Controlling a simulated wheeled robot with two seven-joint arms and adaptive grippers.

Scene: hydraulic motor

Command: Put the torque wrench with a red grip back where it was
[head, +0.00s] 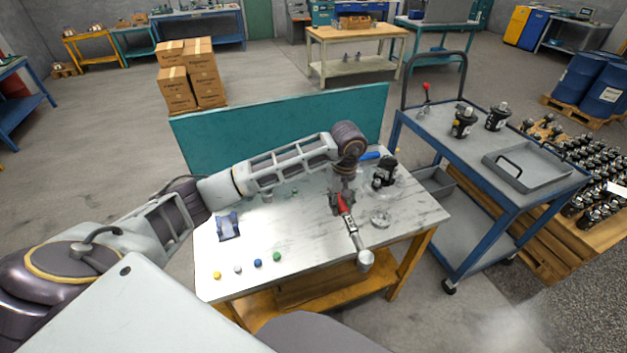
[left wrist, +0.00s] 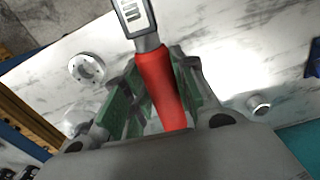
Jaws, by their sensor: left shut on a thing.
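The torque wrench (head: 351,228) has a red grip and a grey shaft with a white marked panel. Its round head end points toward the front edge of the white-topped workbench (head: 300,255). My left gripper (head: 341,202) is shut on the red grip. In the left wrist view, the red grip (left wrist: 162,85) lies between the green-lined fingers of the same gripper (left wrist: 150,98), and the shaft extends away at the top. I cannot tell whether the wrench touches the bench. My right gripper is not in view.
On the bench are a metal flange (head: 380,219), a black motor (head: 385,172), a blue fixture (head: 228,227) and several small coloured caps (head: 257,263). A teal panel (head: 240,133) stands along the back. A blue cart (head: 445,140) with motors and a tray (head: 527,166) stands right.

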